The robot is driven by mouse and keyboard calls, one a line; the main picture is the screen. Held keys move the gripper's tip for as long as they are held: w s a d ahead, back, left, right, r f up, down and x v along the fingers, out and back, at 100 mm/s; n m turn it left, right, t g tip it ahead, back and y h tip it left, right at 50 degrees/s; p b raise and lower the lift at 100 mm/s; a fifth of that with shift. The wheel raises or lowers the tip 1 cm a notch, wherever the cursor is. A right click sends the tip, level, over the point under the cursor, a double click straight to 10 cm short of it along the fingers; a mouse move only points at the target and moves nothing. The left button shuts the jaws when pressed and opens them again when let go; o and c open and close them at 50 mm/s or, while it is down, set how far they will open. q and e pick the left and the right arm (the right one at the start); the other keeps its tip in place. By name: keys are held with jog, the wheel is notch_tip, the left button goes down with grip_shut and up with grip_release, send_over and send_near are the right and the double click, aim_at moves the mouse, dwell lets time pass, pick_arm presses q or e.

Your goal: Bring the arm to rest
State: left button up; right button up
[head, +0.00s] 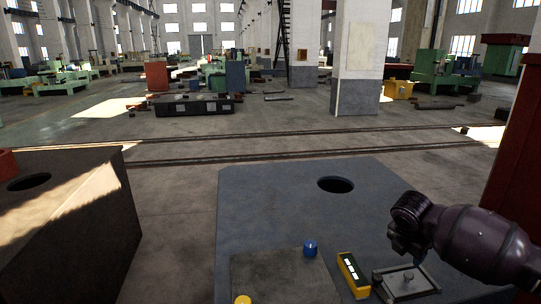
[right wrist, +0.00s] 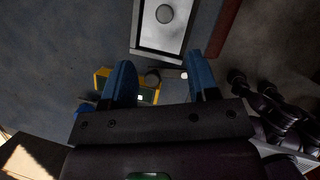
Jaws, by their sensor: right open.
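My right arm comes in from the right in the head view. Its dark gripper (head: 402,240) hangs above the front right of a blue-grey machine top (head: 290,205). In the right wrist view its two blue fingers stand apart, with nothing held in the gap (right wrist: 162,75). A small grey plate with a round knob (head: 405,282) lies below the gripper. A yellow box with white marks (head: 352,272) sits left of the plate, and part of it shows behind the fingers in the right wrist view (right wrist: 101,76). My left gripper is not in view.
A blue knob (head: 310,248) and a yellow knob (head: 242,299) stand at the front of the top. A round dark hole (head: 336,185) lies further back. A dark block (head: 75,235) stands at left and a red upright body (head: 515,150) at right. Open floor lies beyond.

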jog(key=w+a+r+m+t+y, duration=0.45)
jog(key=w+a+m+t, duration=0.2)
jog(key=a, duration=0.35)
jog(key=s+a+f+m+t+y+p, duration=0.25)
jog(key=s+a+m+t+y, duration=0.2)
jog(key=s+a, duration=0.4)
pick_arm(q)
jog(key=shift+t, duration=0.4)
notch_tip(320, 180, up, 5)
jog(key=p, duration=0.3)
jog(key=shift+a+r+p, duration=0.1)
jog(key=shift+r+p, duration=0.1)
jog(key=shift+p, duration=0.2)
pick_arm(e)
jog(key=s+d+f+m+g+h, duration=0.1)
jog(key=s+f, duration=0.4)
jog(key=s, duration=0.6)
jog(key=s+d+f+m+h, duration=0.2)
jog(key=s+f+m, duration=0.3)
jog(key=s, duration=0.7)
jog(key=s+d+f+m+g+h, duration=0.1)
jog(key=s+d+f+m+h, duration=0.1)
jog(key=s, duration=1)
notch_tip(320, 180, down, 3)
jog(key=d+m, duration=0.1)
jog(key=m, duration=0.1)
jog(key=shift+s+m+g, duration=0.25)
jog(key=shift+m+g, duration=0.05)
jog(key=shift+m, duration=0.1)
